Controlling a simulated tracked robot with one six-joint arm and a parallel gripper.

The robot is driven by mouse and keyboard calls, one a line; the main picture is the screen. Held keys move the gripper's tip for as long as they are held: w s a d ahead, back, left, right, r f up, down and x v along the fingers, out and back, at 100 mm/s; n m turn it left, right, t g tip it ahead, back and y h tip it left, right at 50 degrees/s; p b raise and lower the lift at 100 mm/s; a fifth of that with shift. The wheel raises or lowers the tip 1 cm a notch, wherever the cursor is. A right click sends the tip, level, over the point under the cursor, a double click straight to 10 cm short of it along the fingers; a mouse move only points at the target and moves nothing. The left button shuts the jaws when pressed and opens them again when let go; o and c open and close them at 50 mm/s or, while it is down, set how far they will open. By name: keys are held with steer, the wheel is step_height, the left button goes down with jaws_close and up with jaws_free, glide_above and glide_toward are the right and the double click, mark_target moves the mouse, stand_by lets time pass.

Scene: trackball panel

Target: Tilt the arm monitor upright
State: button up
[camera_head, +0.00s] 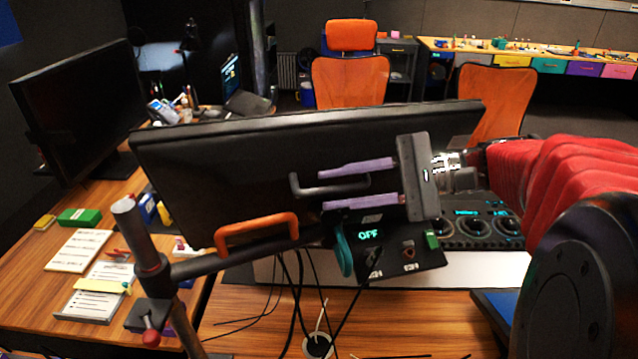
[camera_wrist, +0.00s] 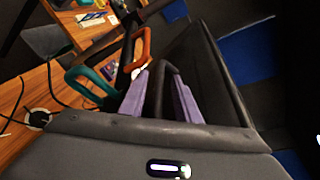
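The arm monitor (camera_head: 250,160) is a wide dark screen seen from behind, tilted, on a black arm fixed to a grey post (camera_head: 140,235). A dark handle (camera_head: 296,186) stands out from its back; it also shows in the wrist view (camera_wrist: 170,68). My gripper (camera_head: 321,189) reaches in from the right with its two purple fingers spread, one above and one below the handle. In the wrist view my gripper (camera_wrist: 161,82) has the dark handle between its fingers, with gaps visible. Part of the handle is hidden by the fingers.
An orange handle (camera_head: 257,232) and a teal handle (camera_head: 344,252) sit close below-left of my gripper. A control panel with dials (camera_head: 470,228) and a switch box (camera_head: 395,250) lie under it. Cables hang below the monitor. Another monitor (camera_head: 80,110) stands at left.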

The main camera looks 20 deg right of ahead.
steer(key=shift+x, duration=1.15)
jaws_close()
